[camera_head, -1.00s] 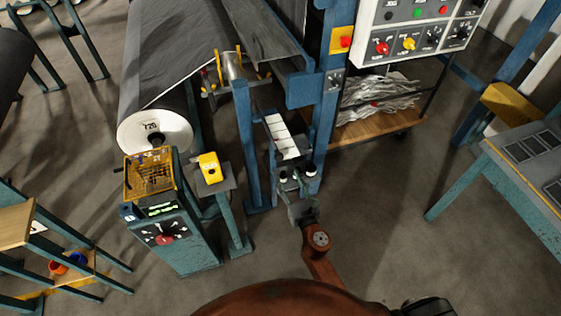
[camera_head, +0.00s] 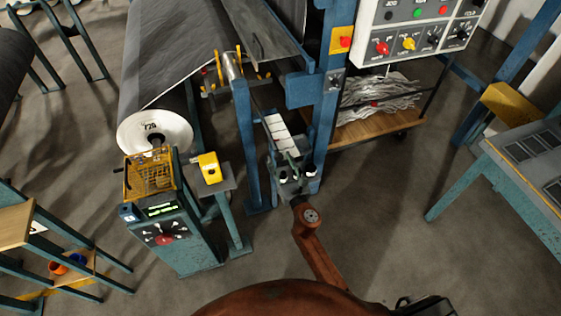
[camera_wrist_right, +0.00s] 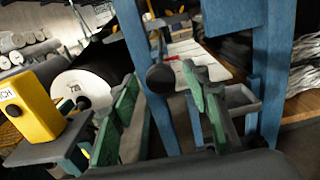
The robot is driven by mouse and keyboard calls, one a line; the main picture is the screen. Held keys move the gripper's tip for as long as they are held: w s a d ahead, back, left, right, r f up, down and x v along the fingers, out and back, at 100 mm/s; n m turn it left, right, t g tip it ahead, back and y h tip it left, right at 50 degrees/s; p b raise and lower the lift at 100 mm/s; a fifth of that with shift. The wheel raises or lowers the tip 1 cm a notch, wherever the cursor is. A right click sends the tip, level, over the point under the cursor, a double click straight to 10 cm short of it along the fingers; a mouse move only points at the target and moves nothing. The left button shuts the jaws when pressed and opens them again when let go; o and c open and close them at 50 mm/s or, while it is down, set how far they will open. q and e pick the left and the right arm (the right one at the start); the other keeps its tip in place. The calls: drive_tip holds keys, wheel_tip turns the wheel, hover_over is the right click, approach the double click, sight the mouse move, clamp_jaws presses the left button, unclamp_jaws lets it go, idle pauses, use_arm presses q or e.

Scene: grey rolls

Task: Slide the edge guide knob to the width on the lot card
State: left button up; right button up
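The edge guide's white marked scale strip (camera_head: 281,133) runs along the blue frame in the head view. It also shows in the wrist view (camera_wrist_right: 186,48). A round black knob (camera_wrist_right: 161,77) stands in front of the strip in the wrist view. My right gripper (camera_head: 289,159) is at the near end of the strip. In the wrist view its green fingers (camera_wrist_right: 160,88) are apart, one on each side of the knob's line of sight; I cannot tell whether they touch it. The knob is not clear in the head view. The lot card is not identifiable. My left gripper is out of view.
A large grey roll with a white end face (camera_head: 154,131) stands at left. A control stand (camera_head: 172,240) and a yellow box on a post (camera_head: 209,167) are left of my arm. Blue uprights (camera_head: 327,100) flank the strip. Open floor lies at right.

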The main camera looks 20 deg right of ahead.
clamp_jaws()
idle(0.3)
drive_tip(key=shift+s, duration=0.1)
drive_tip(key=s, duration=0.5)
drive_tip(key=shift+f, duration=0.1)
drive_tip(key=shift+s, duration=0.1)
drive_tip(key=shift+o, duration=0.6)
unclamp_jaws()
drive_tip(key=shift+s, duration=0.15)
